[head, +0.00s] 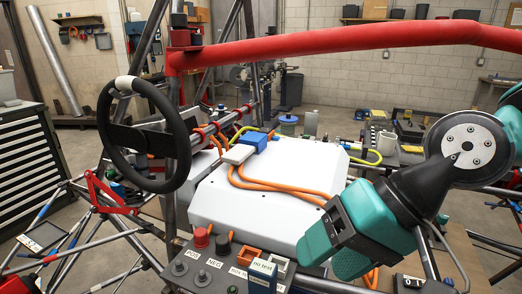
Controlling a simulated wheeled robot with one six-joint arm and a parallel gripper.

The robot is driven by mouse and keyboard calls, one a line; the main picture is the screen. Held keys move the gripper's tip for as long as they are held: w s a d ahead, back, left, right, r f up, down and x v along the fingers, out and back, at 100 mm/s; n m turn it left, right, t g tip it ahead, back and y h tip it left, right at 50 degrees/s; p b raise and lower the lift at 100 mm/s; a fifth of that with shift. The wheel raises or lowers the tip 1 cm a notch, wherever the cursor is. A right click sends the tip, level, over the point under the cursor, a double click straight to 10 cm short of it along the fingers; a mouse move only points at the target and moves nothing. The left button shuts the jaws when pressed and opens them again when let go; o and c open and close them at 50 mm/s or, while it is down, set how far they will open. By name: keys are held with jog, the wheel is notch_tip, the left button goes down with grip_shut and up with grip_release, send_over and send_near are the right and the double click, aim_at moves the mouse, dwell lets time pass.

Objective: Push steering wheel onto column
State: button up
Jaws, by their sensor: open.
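The steering wheel (107,150) is at the left, with a black rim and a pale band at its top. It stands nearly upright, its hub turned toward the dark column parts (183,142) on the frame to its right. I cannot tell whether the hub is seated on the column or just in front of it. My gripper (340,246), black and teal, is at the lower right, well apart from the wheel. Its teal jaws look open and nothing shows between them. The jaws partly hide the white housing's right edge.
A thick red tube (335,48) crosses above the white housing (250,205), between wheel and arm. Orange cables (272,186) lie over the housing. A switch panel (215,268) with a red knob is at the front. A dark drawer cabinet (28,155) stands far left.

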aim_at(183, 129)
jog(key=w+a+r+m+t+y, duration=0.35)
jog(key=w+m, duration=0.35)
jog(key=m, duration=0.5)
jog(key=w+a+r+m+t+y, duration=0.25)
jog(key=w+a+m+y, duration=0.35)
jog(key=m, duration=0.6)
jog(key=shift+h, duration=0.35)
jog(key=p+x, duration=0.2)
jog(key=x, duration=0.3)
jog(key=w+p+x, duration=0.1)
jog(key=p+x, duration=0.1)
jog(key=x, duration=0.4)
jog(key=p+x, duration=0.3)
jog(key=x, duration=0.3)
jog(key=shift+w+d, duration=0.2)
jog(key=shift+w, duration=0.1)
jog(key=shift+c, duration=0.2)
grip_shut()
jog(key=shift+r, duration=0.1)
jog(key=shift+r+p, duration=1.35)
jog(key=shift+p, duration=0.15)
